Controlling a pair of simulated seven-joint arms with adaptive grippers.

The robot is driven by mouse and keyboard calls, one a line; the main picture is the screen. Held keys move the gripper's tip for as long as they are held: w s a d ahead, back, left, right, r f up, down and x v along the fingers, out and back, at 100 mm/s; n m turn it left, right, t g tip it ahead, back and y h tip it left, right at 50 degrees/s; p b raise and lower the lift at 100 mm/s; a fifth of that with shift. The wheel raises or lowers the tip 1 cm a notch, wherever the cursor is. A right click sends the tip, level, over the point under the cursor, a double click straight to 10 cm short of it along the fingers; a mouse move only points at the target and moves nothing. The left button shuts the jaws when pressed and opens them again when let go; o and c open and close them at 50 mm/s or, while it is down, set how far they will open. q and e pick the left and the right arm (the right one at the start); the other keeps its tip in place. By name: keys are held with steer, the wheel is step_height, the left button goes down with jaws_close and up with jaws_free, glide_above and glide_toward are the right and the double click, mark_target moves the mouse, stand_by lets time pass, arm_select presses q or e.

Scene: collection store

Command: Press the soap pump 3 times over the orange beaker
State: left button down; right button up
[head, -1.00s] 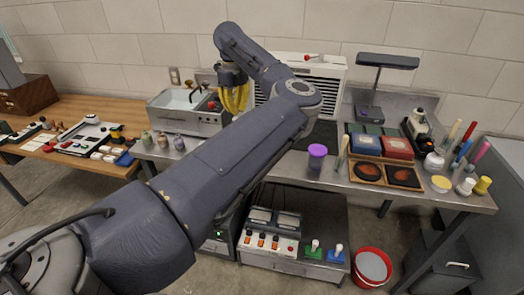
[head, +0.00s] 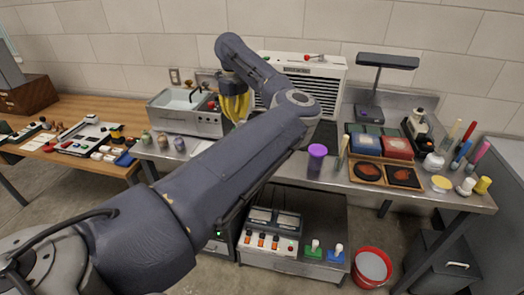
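My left gripper (head: 236,105), with yellow fingers, points down over the bench just right of the sink unit. My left arm crosses in front of the bench and hides the surface below and beside the gripper. I cannot make out whether its fingers are open or shut, or whether they touch anything. I cannot pick out a soap pump or an orange beaker for sure; they may be behind my arm. My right gripper is not in view.
The sink unit (head: 172,122) stands left of the gripper, with small jars (head: 162,140) before it. A purple-topped container (head: 317,152), a tray with dark round pads (head: 386,175) and upright handled tools (head: 463,152) crowd the right. A red bucket (head: 372,265) stands on the floor.

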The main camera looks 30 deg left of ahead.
arm_select(q)
steer(key=shift+f, duration=0.9)
steer(key=shift+r, duration=2.65)
steer(key=shift+f, duration=0.3)
steer(key=shift+f, duration=1.5)
